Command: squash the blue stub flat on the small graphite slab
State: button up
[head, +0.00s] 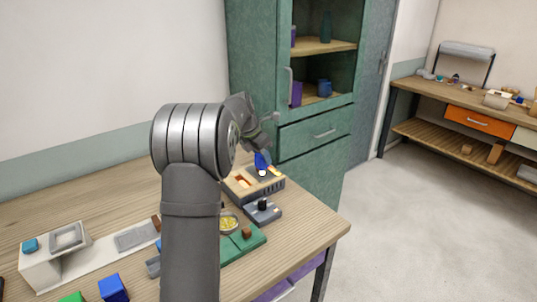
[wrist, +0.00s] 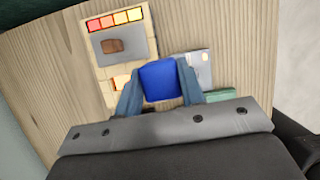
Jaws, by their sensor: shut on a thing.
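My gripper (head: 260,150) is shut on the blue stub (head: 262,160), which is held over the beige block (head: 240,192) near the cabinet. In the wrist view the blue stub (wrist: 160,82) fills the space between the two fingers. The beige block (wrist: 99,70) there carries a row of red to yellow squares, a dark grey plate (wrist: 107,45) with a brown piece on it, and a glowing opening (wrist: 122,83). I cannot tell for certain which grey plate is the small graphite slab. Whether the stub touches anything below is unclear.
A grey unit with a black knob (head: 268,215) stands beside the beige block. A green mat (head: 250,243) holds a yellow dish (head: 229,223) and a brown cube. A white stand (head: 45,270) and loose blue (head: 113,288) and green blocks are at left. The green cabinet (head: 255,60) stands close behind.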

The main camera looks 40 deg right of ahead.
jog(key=shift+w+a+f+n+t, duration=0.35)
jog(key=shift+w+a+f+n, duration=0.55)
jog(key=shift+w+a+f, duration=1.45)
jog(key=shift+w+a+f+n+t, duration=0.4)
jog(key=shift+w+a+f+n, duration=0.75)
jog(key=shift+a, duration=2.4)
jog(key=shift+w+a+f+n+t, duration=0.5)
jog(key=shift+w+a+f, duration=0.75)
jog(key=shift+w+a, duration=1.3)
jog(key=shift+s+a+f+g+y, duration=0.25)
jog(key=shift+s+a+f+y, duration=0.05)
jog(key=shift+s+a+f, duration=0.15)
jog(key=shift+r, duration=0.15)
notch_tip(320, 180, up, 6)
jog(key=shift+f, duration=0.1)
